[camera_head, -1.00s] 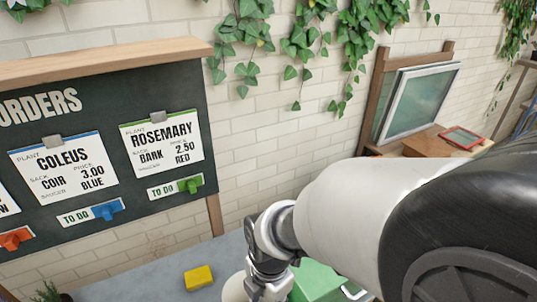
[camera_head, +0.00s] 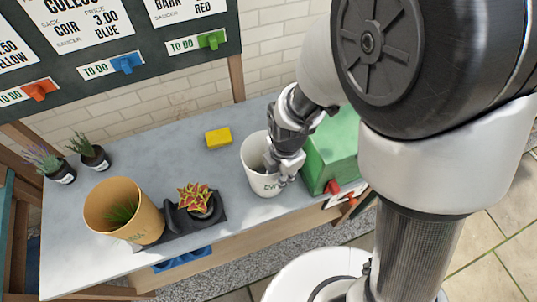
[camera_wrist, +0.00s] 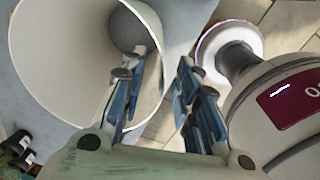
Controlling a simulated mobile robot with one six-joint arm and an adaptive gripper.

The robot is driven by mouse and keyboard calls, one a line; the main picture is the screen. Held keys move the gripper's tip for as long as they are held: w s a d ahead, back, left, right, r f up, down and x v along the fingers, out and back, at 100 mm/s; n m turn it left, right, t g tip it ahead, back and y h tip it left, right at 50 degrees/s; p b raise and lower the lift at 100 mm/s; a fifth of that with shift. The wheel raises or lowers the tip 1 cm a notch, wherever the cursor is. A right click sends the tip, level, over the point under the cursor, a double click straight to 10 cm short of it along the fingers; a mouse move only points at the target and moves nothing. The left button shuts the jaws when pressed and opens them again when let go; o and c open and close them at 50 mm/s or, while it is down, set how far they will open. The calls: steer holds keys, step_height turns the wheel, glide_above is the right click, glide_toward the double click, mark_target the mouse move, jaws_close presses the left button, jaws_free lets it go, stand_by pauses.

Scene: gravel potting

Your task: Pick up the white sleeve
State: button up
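The white sleeve (camera_head: 256,181) stands upright on the grey bench in the head view, with dark lettering low on its front. My gripper (camera_head: 274,166) is at its right rim, pointing down and hiding part of that side. In the wrist view the sleeve (camera_wrist: 62,62) is a wide white opening at the left. My gripper (camera_wrist: 163,68) straddles its wall there, one blue-grey finger inside the opening and one outside. Gaps show between the fingers and the wall, so the gripper looks open. Contact with the wall cannot be made out.
A green box (camera_head: 333,150) stands close to the right of the sleeve. A yellow block (camera_head: 218,138) lies behind left. A tan pot (camera_head: 118,207) and a red-green plant (camera_head: 195,198) are at the left, near small potted plants (camera_head: 90,152). Bare bench (camera_head: 165,160) lies between.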

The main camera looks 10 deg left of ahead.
steer(key=shift+c, duration=0.4)
jaws_close()
steer(key=shift+r, duration=0.15)
